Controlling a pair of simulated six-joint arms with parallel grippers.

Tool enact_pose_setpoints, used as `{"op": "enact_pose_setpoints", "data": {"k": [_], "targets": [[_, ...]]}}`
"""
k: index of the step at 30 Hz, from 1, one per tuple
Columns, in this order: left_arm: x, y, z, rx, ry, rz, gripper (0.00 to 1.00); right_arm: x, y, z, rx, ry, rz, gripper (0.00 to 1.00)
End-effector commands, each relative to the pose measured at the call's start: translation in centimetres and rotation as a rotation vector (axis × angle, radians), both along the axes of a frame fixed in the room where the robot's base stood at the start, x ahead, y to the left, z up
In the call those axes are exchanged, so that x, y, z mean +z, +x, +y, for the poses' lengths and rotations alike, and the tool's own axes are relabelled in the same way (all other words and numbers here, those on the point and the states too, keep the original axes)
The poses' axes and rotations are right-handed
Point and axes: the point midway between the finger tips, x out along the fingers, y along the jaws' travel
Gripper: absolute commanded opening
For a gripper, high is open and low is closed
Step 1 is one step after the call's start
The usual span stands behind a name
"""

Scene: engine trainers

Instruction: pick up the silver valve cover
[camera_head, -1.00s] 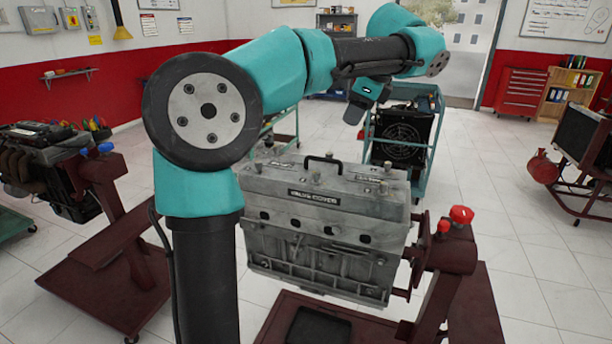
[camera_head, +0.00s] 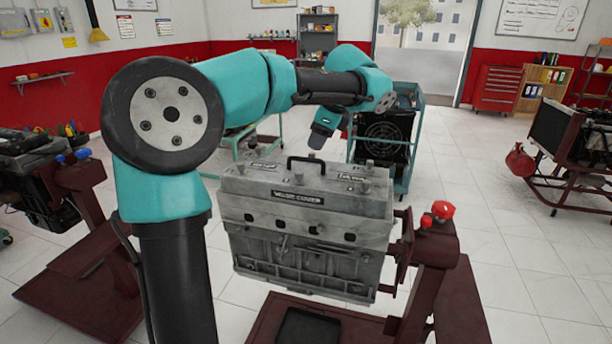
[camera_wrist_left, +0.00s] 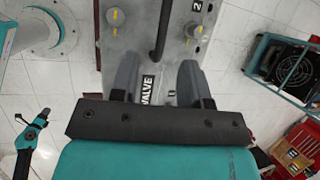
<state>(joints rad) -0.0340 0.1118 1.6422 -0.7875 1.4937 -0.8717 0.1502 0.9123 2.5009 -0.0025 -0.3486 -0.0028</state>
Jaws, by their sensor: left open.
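The silver valve cover (camera_head: 345,201) is the grey slab on top of the engine block (camera_head: 300,262), with a black arched handle (camera_head: 306,161) and a label on its front. My left gripper (camera_head: 317,142) is just above the handle in the head view, pointing down; its fingers are hard to make out there. In the left wrist view its two grey fingers (camera_wrist_left: 158,66) are spread, empty, over the valve cover (camera_wrist_left: 185,45). The handle (camera_wrist_left: 160,32) runs toward the gap between them. My right gripper does not show.
The engine hangs on a dark red stand (camera_head: 432,262) with a red knob (camera_head: 443,209) at its right. A teal cart (camera_head: 414,150) with a black radiator (camera_head: 383,138) stands behind. Another dark red stand (camera_head: 85,215) is at the left. The floor to the right is mostly clear.

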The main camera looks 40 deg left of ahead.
Motion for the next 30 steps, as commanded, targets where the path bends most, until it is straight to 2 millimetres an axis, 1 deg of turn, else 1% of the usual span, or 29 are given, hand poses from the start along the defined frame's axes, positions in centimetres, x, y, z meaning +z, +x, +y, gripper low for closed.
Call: {"op": "enact_pose_setpoints", "data": {"k": [1, 3, 6, 10, 20, 23, 30], "targets": [[-0.9, -0.1, 0.5, 0.003, 0.0, 0.004, 0.42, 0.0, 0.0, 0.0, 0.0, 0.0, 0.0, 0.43], [-1.9, -0.1, 0.9, 0.002, 0.0, 0.003, 0.42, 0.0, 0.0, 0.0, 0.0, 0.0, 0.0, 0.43], [-2.9, -0.1, 1.4, 0.001, -0.001, 0.003, 0.42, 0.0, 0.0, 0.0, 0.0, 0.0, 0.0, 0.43], [-3.4, -0.1, 1.6, 0.0, 0.0, 0.0, 0.42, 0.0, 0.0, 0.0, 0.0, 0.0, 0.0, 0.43], [-3.6, -0.1, 1.7, -0.001, -0.001, 0.001, 0.42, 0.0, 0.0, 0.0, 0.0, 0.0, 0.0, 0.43], [-4.2, -0.1, 2.1, 0.002, 0.0, 0.003, 0.42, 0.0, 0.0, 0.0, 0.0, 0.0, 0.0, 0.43], [-7.1, 0.0, 3.6, 0.0, -0.001, 0.003, 0.42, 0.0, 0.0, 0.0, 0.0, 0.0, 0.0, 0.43]]}}
